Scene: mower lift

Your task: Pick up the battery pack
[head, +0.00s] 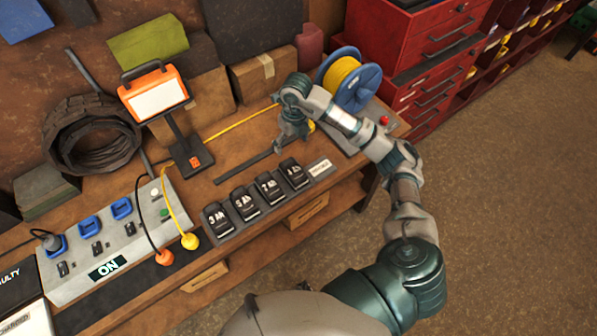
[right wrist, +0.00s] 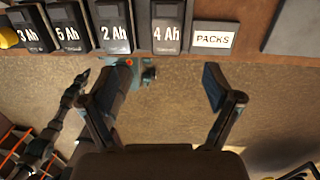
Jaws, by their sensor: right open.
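Several black battery packs stand in a row near the bench's front edge. In the head view they are the 3 Ah pack (head: 218,219), 5 Ah pack (head: 245,204), 2 Ah pack (head: 270,188) and 4 Ah pack (head: 294,174), with a PACKS label (head: 320,168) at the right end. My right gripper (head: 291,146) is above the bench behind the 4 Ah pack. In the right wrist view its fingers (right wrist: 171,80) are apart and empty, with the 4 Ah pack (right wrist: 167,28) beyond them. I cannot make out my left gripper.
A charging strip (head: 110,243) reading ON, with blue sockets and plugs, lies left of the packs. Behind stand an orange work lamp (head: 155,95) and a blue reel with yellow cord (head: 350,82). A red drawer cabinet (head: 415,45) is at the right. The floor (head: 500,200) there is clear.

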